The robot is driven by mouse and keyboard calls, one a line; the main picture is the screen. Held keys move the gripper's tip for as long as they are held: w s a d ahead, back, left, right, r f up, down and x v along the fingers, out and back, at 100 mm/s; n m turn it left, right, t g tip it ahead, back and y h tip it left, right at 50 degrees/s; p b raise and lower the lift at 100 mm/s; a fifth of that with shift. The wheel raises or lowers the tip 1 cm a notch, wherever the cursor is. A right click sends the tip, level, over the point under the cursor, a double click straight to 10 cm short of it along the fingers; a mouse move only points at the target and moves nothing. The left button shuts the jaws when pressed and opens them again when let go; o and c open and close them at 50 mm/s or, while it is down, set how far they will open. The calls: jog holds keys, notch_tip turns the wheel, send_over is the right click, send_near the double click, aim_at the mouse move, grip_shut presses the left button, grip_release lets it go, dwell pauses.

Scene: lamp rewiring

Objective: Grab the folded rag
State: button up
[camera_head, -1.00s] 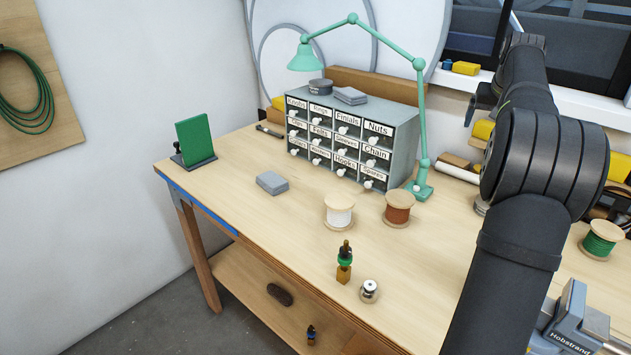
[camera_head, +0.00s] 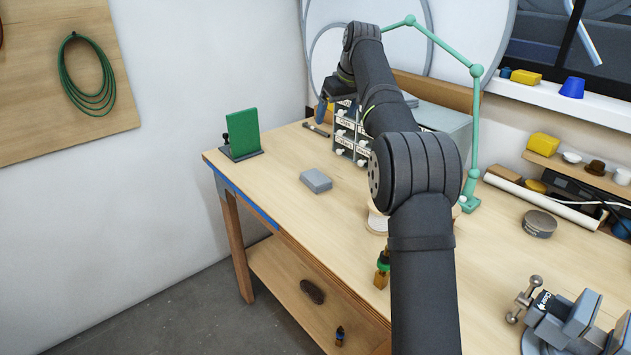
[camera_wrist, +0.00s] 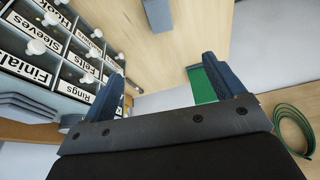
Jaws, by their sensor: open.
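A grey stack with layered edges (camera_wrist: 30,108), which looks like the folded rag, lies on top of the drawer cabinet at the left of the wrist view. In the head view my arm hides most of that cabinet top. A plainer grey block (camera_head: 316,181) lies on the bare table, and also shows at the top of the wrist view (camera_wrist: 158,15). I cannot tell for sure which is cloth. My gripper (camera_wrist: 162,80) is open, with nothing between its fingers. In the head view it (camera_head: 325,103) hangs by the cabinet's left end, apart from both grey things.
The labelled drawer cabinet (camera_head: 443,118) has protruding knobs. A teal lamp arm (camera_head: 477,130) rises behind my arm. A green panel (camera_head: 243,131) stands at the table's left corner. A vise (camera_head: 570,320) is at the lower right. The table around the grey block is clear.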

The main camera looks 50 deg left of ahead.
send_near(322, 182)
jog(key=x, duration=0.3)
jog(key=shift+w+f, duration=0.3)
jog(key=shift+w, duration=0.05)
jog(key=shift+x, duration=3)
jog(key=shift+s+a+r, duration=0.15)
jog(key=shift+s+a, duration=0.05)
jog(key=shift+c, duration=0.5)
jog(key=c, duration=1)
